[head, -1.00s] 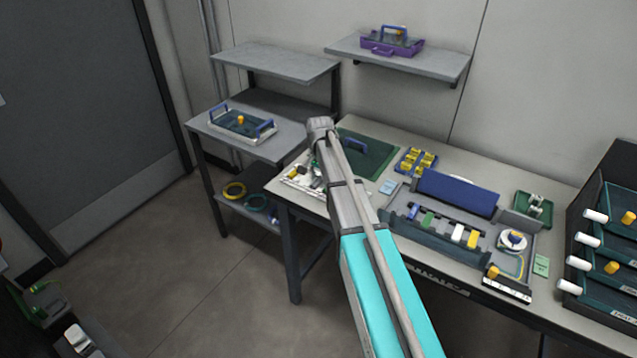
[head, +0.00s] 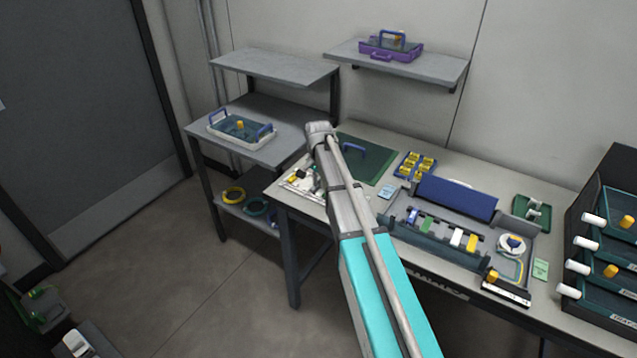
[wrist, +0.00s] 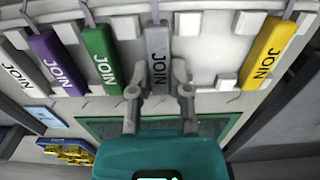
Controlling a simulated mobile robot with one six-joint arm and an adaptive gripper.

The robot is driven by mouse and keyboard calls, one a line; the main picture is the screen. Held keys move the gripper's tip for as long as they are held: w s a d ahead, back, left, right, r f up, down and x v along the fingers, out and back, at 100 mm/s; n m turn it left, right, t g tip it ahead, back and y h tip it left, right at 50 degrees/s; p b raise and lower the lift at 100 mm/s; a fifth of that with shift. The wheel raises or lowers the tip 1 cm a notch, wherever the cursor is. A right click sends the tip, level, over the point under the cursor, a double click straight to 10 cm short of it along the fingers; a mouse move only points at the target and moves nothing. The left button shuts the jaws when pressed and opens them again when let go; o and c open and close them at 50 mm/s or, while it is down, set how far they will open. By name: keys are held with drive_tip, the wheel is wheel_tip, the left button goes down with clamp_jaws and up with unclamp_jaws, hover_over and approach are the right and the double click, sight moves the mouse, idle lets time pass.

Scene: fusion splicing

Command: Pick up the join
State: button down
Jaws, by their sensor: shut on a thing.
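Several bars marked JOIN sit along a pale rack (wrist: 215,50) in the wrist view. They are a white join (wrist: 22,68), a purple join (wrist: 55,60), a green join (wrist: 100,58), a grey join (wrist: 158,60) and a yellow join (wrist: 268,52). My gripper (wrist: 158,92) has one finger on each side of the grey join's near end and is shut on it. The grey join still lines up with the others; I cannot tell whether it is lifted. In the head view my arm hides the gripper and most of the rack.
A green mat (head: 378,160) and a blue tray of yellow pieces (head: 416,165) lie on the bench. A splicing unit with a blue lid (head: 455,197) stands to the right of my arm. A lidded tray (head: 240,128) sits on the side table. Stacked dark drawers (head: 610,255) stand far right.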

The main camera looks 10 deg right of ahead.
drive_tip(key=shift+r+p, duration=1.15)
drive_tip(key=shift+r, duration=0.1)
drive_tip(key=s+r+p, duration=1)
drive_tip(key=s, duration=0.4)
drive_tip(key=shift+a+r, duration=0.15)
